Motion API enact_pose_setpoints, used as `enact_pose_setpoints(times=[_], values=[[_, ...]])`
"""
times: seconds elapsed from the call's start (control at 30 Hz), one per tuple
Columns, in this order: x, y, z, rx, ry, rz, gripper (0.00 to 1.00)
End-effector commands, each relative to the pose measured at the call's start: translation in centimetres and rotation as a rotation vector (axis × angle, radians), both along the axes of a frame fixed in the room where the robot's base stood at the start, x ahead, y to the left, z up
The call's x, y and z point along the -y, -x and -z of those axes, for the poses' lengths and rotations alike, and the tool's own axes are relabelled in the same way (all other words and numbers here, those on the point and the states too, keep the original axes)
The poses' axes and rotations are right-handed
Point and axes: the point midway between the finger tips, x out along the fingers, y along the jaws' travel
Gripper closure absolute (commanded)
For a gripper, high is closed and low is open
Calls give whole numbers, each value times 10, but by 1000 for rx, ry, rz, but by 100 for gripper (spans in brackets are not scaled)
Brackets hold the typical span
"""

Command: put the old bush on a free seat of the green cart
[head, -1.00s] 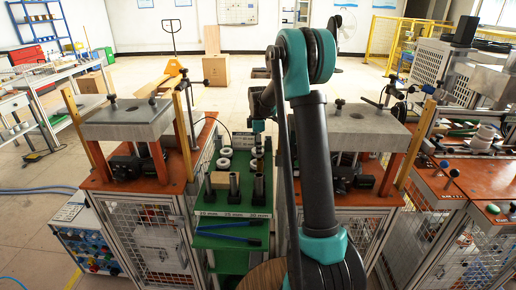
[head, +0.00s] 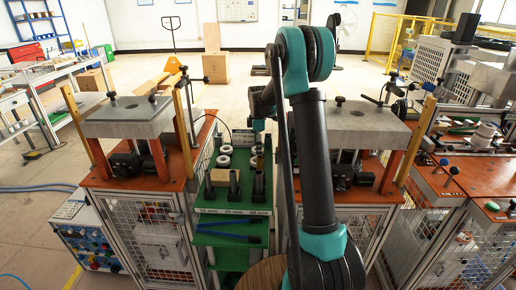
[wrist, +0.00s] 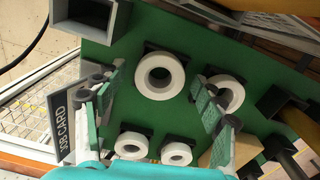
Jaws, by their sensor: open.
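The green cart (head: 206,222) stands between two orange-topped benches. In the wrist view its green top (wrist: 265,55) fills most of the picture. White rings sit on dark square seats: a large one (wrist: 152,88), another at the right (wrist: 236,97), and two smaller ones nearer the bottom (wrist: 128,150) and (wrist: 176,157). Which ring is the old bush I cannot tell. My gripper (wrist: 155,100) is open, its fingers apart on either side of the large ring in the picture, holding nothing. Contact with the ring cannot be judged. In the head view my arm hides part of the cart top.
Dark upright tubes (head: 234,183) and a tan block (head: 219,177) stand at the cart's near end. A grey JOB CARD holder (wrist: 64,128) is beside the left finger. Presses (head: 128,118) flank the cart on both sides, leaving little side room.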

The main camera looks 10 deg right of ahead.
Motion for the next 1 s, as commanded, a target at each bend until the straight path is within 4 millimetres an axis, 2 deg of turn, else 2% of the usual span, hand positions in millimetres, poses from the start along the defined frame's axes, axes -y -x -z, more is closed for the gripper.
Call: enact_pose_setpoints(times=[0.17, 0.5, 0.7, 0.83, 1.0], values=[[0, 0, -10, 0, 0, 0, 30], [0, 0, -75, 0, 0, 0, 30], [0, 0, -106, 0, 0, 0, 30], [0, 0, -117, 0, 0, 0, 30], [0, 0, -120, 0, 0, 0, 30]])
